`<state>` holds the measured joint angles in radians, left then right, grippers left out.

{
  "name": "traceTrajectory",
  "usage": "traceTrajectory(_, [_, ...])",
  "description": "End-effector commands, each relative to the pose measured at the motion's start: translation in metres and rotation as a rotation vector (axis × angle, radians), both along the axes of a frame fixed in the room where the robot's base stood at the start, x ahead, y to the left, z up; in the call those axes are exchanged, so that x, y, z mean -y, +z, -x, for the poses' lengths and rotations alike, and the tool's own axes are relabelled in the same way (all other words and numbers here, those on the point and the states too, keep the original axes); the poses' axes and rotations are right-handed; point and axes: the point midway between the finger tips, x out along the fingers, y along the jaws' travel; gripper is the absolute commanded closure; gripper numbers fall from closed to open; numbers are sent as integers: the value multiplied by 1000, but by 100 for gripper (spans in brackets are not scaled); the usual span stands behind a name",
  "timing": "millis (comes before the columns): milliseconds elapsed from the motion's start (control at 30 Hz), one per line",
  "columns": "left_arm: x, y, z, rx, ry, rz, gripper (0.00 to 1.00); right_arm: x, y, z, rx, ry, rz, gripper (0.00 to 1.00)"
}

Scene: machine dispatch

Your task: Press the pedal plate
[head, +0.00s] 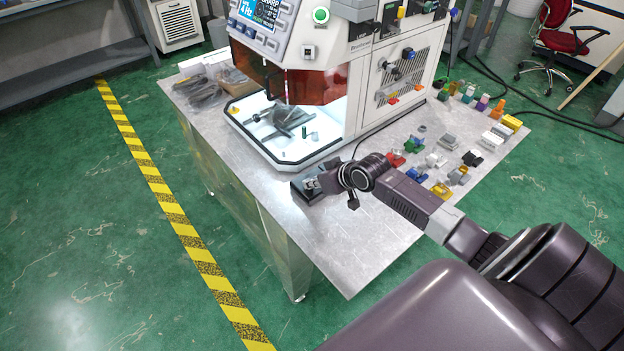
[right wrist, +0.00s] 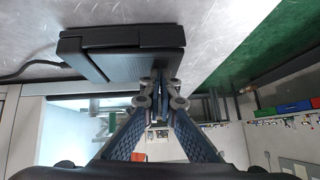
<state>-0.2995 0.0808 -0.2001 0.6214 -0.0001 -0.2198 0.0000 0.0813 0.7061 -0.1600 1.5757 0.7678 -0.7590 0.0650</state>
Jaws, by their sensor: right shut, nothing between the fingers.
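The pedal is a dark block on the metal table, near the front of the machine in the head view (head: 301,194). In the right wrist view the pedal plate (right wrist: 138,67) is a dark ribbed surface, with the pedal's black housing (right wrist: 105,40) beside it. My right gripper (head: 316,184) is at the pedal and partly covers it. In the right wrist view my right gripper (right wrist: 160,82) has its fingers together and empty, with the tips at the plate's end. I cannot tell whether they touch it. My left gripper is not in view.
The white machine (head: 355,80) stands behind the pedal, its lit tray (head: 270,150) close by. Several small coloured parts (head: 440,160) lie on the table to the right. A black cable (right wrist: 30,68) runs from the pedal. The table's front part (head: 345,245) is bare.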

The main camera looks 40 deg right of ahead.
Motion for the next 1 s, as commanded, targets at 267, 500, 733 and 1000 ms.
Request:
traceTrajectory(267, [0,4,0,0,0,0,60,-5,-11,2,-8,2,-2,100])
traceTrajectory(500, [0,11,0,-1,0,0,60,-6,-4,2,-10,2,-3,100])
traceTrajectory(733, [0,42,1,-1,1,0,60,-7,28,-3,-4,0,-1,100])
traceTrajectory(1000, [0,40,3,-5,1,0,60,-7,53,18,-1,2,2,100])
